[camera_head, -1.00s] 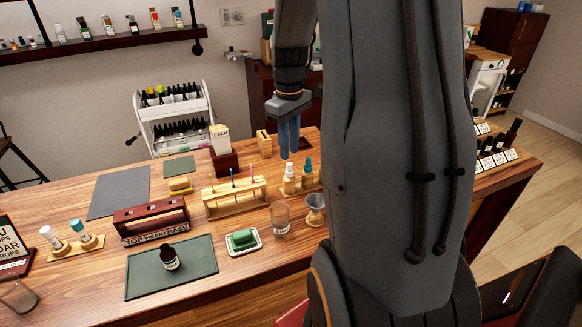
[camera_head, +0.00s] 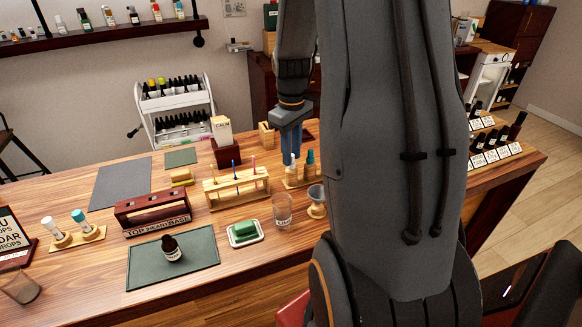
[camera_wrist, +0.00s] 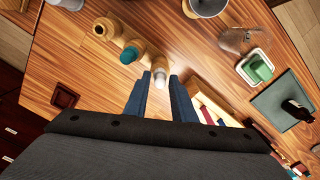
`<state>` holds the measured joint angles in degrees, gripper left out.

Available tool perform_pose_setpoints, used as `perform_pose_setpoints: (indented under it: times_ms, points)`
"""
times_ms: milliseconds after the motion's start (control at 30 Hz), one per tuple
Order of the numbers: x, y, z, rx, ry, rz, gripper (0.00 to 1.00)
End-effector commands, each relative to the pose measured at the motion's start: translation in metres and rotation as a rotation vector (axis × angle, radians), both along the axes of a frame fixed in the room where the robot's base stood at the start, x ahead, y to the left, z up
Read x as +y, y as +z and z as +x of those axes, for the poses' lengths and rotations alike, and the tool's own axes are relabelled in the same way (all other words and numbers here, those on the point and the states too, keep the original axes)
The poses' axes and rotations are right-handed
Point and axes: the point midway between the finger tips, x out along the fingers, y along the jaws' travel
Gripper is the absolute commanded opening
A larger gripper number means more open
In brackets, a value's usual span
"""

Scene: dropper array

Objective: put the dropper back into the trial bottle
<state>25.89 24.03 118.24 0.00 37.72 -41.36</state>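A small dark bottle (camera_head: 172,249) with a white label stands upright on the green mat; it shows at the right edge of the wrist view (camera_wrist: 297,109). A wooden stand (camera_head: 303,183) holds upright droppers, one white-topped (camera_head: 292,171) and one teal-topped (camera_head: 310,160). My gripper (camera_head: 291,153) points down over the stand's left end. In the wrist view its two blue fingers (camera_wrist: 159,82) are apart, with the white-topped dropper (camera_wrist: 160,74) lined up at the gap between their tips. I cannot tell whether they touch it. Which one is the trial bottle's dropper is unclear.
A wooden rack (camera_head: 238,189) with thin coloured sticks is left of the stand. A glass (camera_head: 282,211), a metal cup on a wooden base (camera_head: 317,203) and a soap dish (camera_head: 245,238) are in front. A second stand (camera_head: 78,240) with white and teal tops is far left.

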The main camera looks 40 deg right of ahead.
Motion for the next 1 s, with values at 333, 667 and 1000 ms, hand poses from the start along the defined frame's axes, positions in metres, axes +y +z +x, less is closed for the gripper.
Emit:
perform_pose_setpoints:
  times_ms: [333,667,1000]
  points:
    - [0.000,0.000,0.000,0.000,0.000,0.000,0.07]
    - [0.000,0.007,0.000,0.000,0.000,0.000,0.07]
    - [0.000,0.013,0.000,0.000,0.000,0.000,0.07]
